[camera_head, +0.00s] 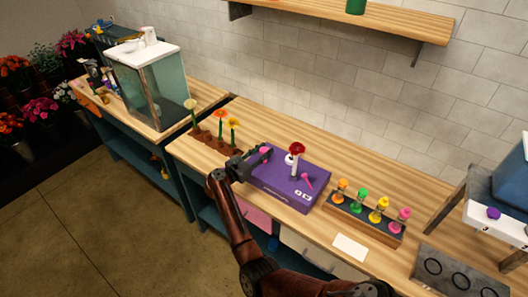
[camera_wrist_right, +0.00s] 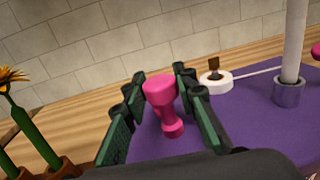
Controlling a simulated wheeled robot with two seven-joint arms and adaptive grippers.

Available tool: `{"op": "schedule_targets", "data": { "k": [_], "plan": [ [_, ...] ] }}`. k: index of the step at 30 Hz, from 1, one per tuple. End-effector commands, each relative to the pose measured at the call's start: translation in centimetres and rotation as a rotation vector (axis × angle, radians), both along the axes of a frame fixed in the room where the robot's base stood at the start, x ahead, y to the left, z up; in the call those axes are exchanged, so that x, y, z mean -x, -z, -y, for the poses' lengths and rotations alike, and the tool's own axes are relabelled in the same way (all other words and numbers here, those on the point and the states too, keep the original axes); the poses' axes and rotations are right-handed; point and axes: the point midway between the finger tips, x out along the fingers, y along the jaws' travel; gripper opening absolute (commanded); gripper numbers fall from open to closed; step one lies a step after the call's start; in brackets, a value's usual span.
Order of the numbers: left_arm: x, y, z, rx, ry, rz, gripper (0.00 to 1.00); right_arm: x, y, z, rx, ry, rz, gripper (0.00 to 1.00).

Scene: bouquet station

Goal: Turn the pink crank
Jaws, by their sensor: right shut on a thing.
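A purple box (camera_head: 285,183) stands on the wooden bench, with a red flower (camera_head: 296,148) upright on a white post (camera_wrist_right: 295,40) set in a metal collar. A pink spool-shaped handle (camera_wrist_right: 162,92) stands at the box's left side; it also shows in the head view (camera_head: 265,151). My right gripper (camera_head: 257,157) is shut on this pink handle, with one dark green finger on each side in the right wrist view (camera_wrist_right: 162,85). A second pink piece (camera_head: 307,180) sticks up at the box's right side. My left gripper is out of view.
Yellow and orange flowers (camera_head: 232,124) stand in brown pots left of the box, close to my gripper. A tray (camera_head: 350,213) with several coloured knobs stands to the right. A white disc (camera_wrist_right: 215,82) with a thin rod lies behind the handle.

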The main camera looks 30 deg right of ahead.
Motion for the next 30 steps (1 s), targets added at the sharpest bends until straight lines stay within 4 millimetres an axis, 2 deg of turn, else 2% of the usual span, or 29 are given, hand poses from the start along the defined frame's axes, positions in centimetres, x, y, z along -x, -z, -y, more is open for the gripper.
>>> {"op": "schedule_targets", "data": {
  "k": [4,5,12,22,30],
  "plan": [
    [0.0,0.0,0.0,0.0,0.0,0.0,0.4,-0.1,0.1,-0.2,-0.002,-0.004,0.0,0.02],
    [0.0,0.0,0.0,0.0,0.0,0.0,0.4,-0.1,0.1,-0.2,-0.002,-0.004,0.0,0.26],
    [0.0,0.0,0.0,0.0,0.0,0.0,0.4,0.0,0.0,0.0,-0.001,-0.002,0.001,0.43],
    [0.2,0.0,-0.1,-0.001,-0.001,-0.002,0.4,0.0,0.0,-0.3,0.0,-0.002,0.001,0.44],
    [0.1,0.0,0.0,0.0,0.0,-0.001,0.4,1.0,0.1,-4.1,-0.003,-0.003,0.0,0.44]
  ]
}}
